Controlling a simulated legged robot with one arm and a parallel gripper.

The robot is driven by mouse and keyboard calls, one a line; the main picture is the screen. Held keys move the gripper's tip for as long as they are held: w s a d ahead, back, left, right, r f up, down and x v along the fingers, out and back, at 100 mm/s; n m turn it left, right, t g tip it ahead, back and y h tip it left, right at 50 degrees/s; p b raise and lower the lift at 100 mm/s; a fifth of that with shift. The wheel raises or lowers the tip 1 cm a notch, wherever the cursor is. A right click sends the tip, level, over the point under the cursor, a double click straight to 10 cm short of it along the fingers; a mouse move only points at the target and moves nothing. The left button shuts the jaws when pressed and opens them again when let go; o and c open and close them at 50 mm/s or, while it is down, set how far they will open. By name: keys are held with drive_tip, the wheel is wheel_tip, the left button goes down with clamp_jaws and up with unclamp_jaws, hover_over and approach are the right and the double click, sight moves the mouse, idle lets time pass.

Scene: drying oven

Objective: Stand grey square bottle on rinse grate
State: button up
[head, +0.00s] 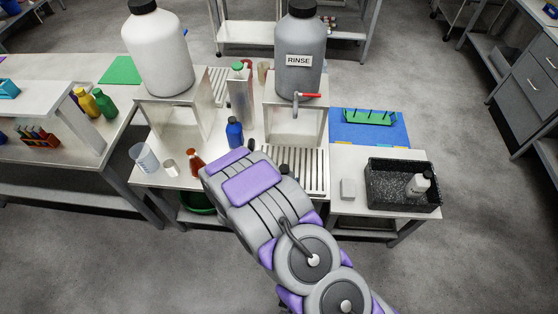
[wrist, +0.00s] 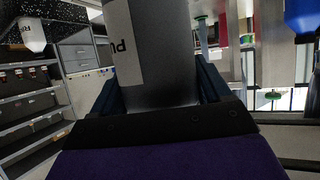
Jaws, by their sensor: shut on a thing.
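In the wrist view my gripper (wrist: 160,88) is shut on a grey square bottle (wrist: 163,45) with a white label bearing dark letters, partly cut off. The bottle stands up between the dark jaws, and its ends are out of view. In the head view my arm covers the gripper and most or all of the bottle. The rinse grate (head: 313,172), a pale slatted panel, lies in the bench below the grey jug marked RINSE (head: 299,50). My forearm ends at its left edge. I cannot tell whether the bottle touches the grate.
A red-handled tap (head: 307,97) juts out above the grate. A blue bottle (head: 234,132), a red-brown bottle (head: 196,162) and a beaker (head: 144,158) stand to the left. A black tray (head: 376,197) holding a white bottle (head: 418,184) is at the right. The grate's right side is clear.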

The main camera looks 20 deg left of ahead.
drive_tip(key=w+a+f, duration=0.1)
drive_tip(key=w+a, duration=0.1)
drive_tip(key=w, duration=0.1)
drive_tip(key=w+a+f+b, duration=0.1)
drive_tip(key=w+a+f, duration=0.1)
drive_tip(key=w+a, duration=0.1)
drive_tip(key=w+a+f, duration=0.2)
drive_tip(key=w, duration=0.2)
drive_tip(key=shift+w+a, duration=0.15)
drive_tip(key=shift+w, duration=0.15)
drive_tip(key=shift+a, duration=0.2)
drive_tip(key=o, duration=1.1)
drive_tip(key=shift+c, duration=0.2)
drive_tip(key=o, duration=0.4)
drive_tip(key=shift+d+r, duration=0.15)
drive_tip(key=shift+d, duration=0.25)
drive_tip(key=shift+c, duration=0.2)
drive_tip(key=p+v, duration=0.1)
drive_tip(key=v, duration=1.1)
drive_tip(key=shift+a, duration=0.2)
